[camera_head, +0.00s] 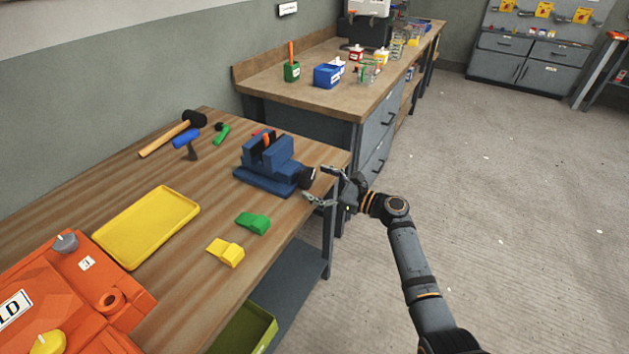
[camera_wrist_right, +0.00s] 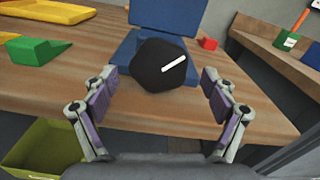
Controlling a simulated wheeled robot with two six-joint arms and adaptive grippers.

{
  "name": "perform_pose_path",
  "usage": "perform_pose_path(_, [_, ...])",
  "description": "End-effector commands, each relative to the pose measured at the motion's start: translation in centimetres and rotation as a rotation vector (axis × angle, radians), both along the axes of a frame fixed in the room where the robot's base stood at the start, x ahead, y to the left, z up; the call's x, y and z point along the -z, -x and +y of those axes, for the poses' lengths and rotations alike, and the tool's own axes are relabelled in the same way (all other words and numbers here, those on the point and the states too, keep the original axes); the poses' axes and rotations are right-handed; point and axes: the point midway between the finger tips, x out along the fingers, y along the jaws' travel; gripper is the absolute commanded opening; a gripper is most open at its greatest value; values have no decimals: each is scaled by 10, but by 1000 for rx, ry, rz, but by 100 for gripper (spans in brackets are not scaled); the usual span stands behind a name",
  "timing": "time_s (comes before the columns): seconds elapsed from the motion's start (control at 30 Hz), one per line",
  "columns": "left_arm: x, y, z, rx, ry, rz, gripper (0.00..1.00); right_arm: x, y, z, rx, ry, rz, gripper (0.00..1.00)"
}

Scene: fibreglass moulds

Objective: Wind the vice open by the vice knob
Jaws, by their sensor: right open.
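The blue vice (camera_head: 268,164) sits near the right edge of the wooden bench, with something orange between its jaws. Its black vice knob (camera_head: 307,177) faces the bench edge. My right gripper (camera_head: 318,185) is open just off the knob, with its fingers pointing at it. In the right wrist view the knob (camera_wrist_right: 162,66), with a white mark slanting up to the right, lies ahead between the two open fingers (camera_wrist_right: 160,100). The fingers are apart from it on both sides. The vice body (camera_wrist_right: 168,12) shows behind the knob. My left gripper is not in view.
A green wedge (camera_head: 253,222) and a yellow wedge (camera_head: 226,252) lie on the bench near the vice. A yellow tray (camera_head: 148,225), a mallet (camera_head: 172,135) and an orange mould (camera_head: 65,290) lie farther left. A green bin (camera_head: 246,331) is below.

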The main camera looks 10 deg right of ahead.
Motion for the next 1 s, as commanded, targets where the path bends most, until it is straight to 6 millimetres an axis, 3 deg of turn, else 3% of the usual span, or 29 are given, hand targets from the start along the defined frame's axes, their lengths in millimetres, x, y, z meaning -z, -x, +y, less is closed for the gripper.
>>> perform_pose_path(0.37, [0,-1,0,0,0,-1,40,1,-6,8,-1,3,0,86])
perform_pose_path(0.77, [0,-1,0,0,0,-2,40,1,-5,8,0,1,0,33])
perform_pose_path(0.87, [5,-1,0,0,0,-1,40,3,-5,8,0,18,-24,32])
perform_pose_path(1.0, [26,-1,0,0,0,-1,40,7,-6,8,0,134,-184,32])
